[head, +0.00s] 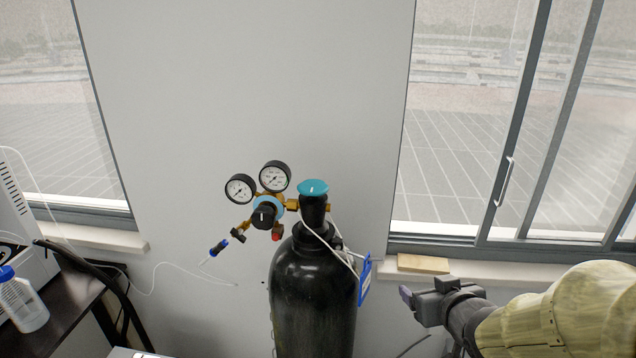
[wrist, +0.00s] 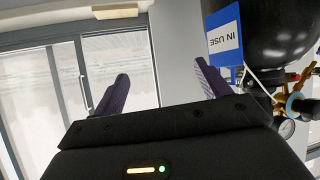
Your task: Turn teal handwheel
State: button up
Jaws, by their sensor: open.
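The teal handwheel (head: 313,187) sits on top of the black gas cylinder (head: 312,290) in the head view. A brass regulator with two round gauges (head: 274,176) and a black knob on a teal ring (head: 266,212) is attached to the handwheel's left. My gripper (head: 405,294) is to the right of the cylinder and lower than the handwheel, apart from both. In the wrist view, my gripper (wrist: 160,90) has its two dark fingers spread with nothing between them. The cylinder (wrist: 270,35) shows at upper right there; the handwheel is not clearly visible in that view.
A blue-and-white "IN USE" tag (wrist: 224,36) hangs on the cylinder, between it and my gripper. A wooden block (head: 423,264) lies on the right window sill. A dark table with a bottle (head: 22,300) stands at the left. A thin white tube hangs near the wall.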

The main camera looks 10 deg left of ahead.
aim_at(319, 190)
jog(key=s+a+r+n+y+p, duration=0.1)
jog(key=a+r+n+y, duration=0.2)
jog(key=a+r+y, duration=0.2)
jog(key=s+a+r+n+y+p, duration=0.2)
jog(key=a+r+y, duration=0.3)
jog(key=r, duration=0.4)
jog(key=shift+s+r+n, duration=0.2)
jog(key=shift+n, duration=0.3)
jog(key=shift+a, duration=0.1)
jog(key=p+x, duration=0.1)
jog(key=x, duration=0.4)
jog(key=p+x, duration=0.2)
jog(key=x, duration=0.4)
jog(key=p+x, duration=0.2)
jog(key=x, duration=0.3)
jog(key=shift+w+a+r, duration=0.1)
jog(key=shift+a+r, duration=0.15)
jog(key=shift+r, duration=0.1)
jog(key=shift+w+a+f+p, duration=0.1)
jog(key=shift+w+a+p, duration=0.1)
jog(key=shift+w+p, duration=0.15)
jog(key=c, duration=0.9)
